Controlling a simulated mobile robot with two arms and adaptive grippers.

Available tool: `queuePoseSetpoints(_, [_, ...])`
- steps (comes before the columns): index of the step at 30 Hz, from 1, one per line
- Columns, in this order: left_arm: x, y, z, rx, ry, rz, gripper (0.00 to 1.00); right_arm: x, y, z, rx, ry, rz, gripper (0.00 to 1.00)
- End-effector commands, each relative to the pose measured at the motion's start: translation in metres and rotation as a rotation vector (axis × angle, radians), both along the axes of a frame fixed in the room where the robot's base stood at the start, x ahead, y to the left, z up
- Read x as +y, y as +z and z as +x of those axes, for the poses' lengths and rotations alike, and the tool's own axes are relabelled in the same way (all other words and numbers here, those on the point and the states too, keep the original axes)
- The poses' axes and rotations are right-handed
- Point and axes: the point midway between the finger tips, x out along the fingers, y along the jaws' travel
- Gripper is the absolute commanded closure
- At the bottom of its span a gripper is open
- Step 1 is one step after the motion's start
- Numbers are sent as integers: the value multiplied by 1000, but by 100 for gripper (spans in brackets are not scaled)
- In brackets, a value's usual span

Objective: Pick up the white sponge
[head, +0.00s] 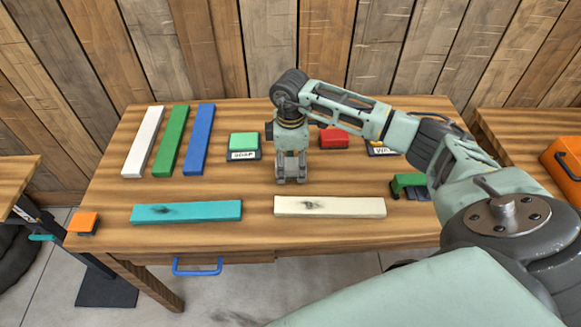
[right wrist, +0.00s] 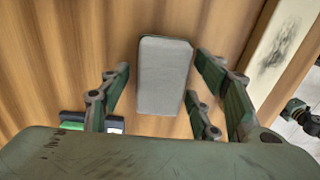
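A pale grey-white block, which looks like the white sponge (right wrist: 163,78), lies on the wooden table in the right wrist view. It sits between the spread fingers of my right gripper (right wrist: 161,72), with a gap on both sides. In the head view my right gripper (head: 291,178) points down at the middle of the table, fingers apart. The sponge cannot be made out there, seemingly hidden by the gripper. Whether the fingertips reach down beside it is hard to tell.
A green block with a label (head: 244,143) stands left of the gripper, a red block (head: 333,138) right. A teal bar (head: 187,212) and cream bar (head: 330,206) lie in front. White (head: 143,142), green (head: 170,140) and blue bars (head: 198,139) lie at left.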

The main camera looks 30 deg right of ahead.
Motion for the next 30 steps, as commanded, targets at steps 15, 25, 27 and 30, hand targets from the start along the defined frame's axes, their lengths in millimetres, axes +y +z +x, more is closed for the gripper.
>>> queuePoseSetpoints(15, [1,-2,-22,32,1,3,60,0,0,0,0,0,0,83])
queuePoseSetpoints(25, [1,-5,-14,21,1,2,60,0,11,1,-2,1,1,83])
queuePoseSetpoints(27, [1,-7,-13,19,1,2,60,0,20,1,-3,2,2,83])
queuePoseSetpoints(30, [1,-11,-12,18,2,2,60,0,37,1,-5,2,0,83])
